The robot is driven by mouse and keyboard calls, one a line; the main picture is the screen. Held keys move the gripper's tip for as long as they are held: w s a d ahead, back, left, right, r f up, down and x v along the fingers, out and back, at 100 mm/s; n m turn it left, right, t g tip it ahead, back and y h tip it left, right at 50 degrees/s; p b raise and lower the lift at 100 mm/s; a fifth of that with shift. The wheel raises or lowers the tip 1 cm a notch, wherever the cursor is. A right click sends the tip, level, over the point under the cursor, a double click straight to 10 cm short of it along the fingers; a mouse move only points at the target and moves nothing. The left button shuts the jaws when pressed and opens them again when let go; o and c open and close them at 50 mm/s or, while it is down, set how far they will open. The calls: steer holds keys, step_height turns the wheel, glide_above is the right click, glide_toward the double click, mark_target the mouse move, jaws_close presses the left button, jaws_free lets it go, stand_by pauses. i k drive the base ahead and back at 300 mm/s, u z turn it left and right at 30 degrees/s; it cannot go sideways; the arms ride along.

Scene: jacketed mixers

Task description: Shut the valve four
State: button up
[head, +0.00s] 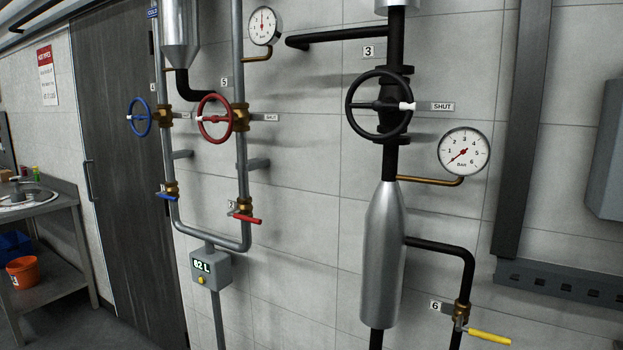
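Valve four is the blue handwheel (139,117) on the leftmost vertical pipe, below a small plate (152,87) that appears to read 4. Its brass body (165,117) sits on the pipe to the right of the wheel. A white mark (129,117) shows at the wheel's left side. A small plate (186,116), too small to read surely, is on the wall to the right of the valve. My gripper is not in view.
A red handwheel (214,118) numbered 5 is close on the right. A black handwheel (379,105) has its white mark toward a SHUT plate (442,106). Below are a blue lever (167,197), a red lever (247,219) and a yellow lever (489,337). A sink bench (70,190) stands left.

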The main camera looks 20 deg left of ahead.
mark_target(130, 117)
steer(key=u, duration=2.45)
steer(key=k, duration=1.05)
steer(key=u, duration=1)
steer(key=i, duration=2.55)
steer(key=z, duration=0.75)
steer(key=i, duration=1.85)
steer(key=z, duration=1.65)
steer(key=i, duration=1)
steer(key=z, duration=1.25)
steer(key=i, duration=0.3)
steer(key=z, duration=0.25)
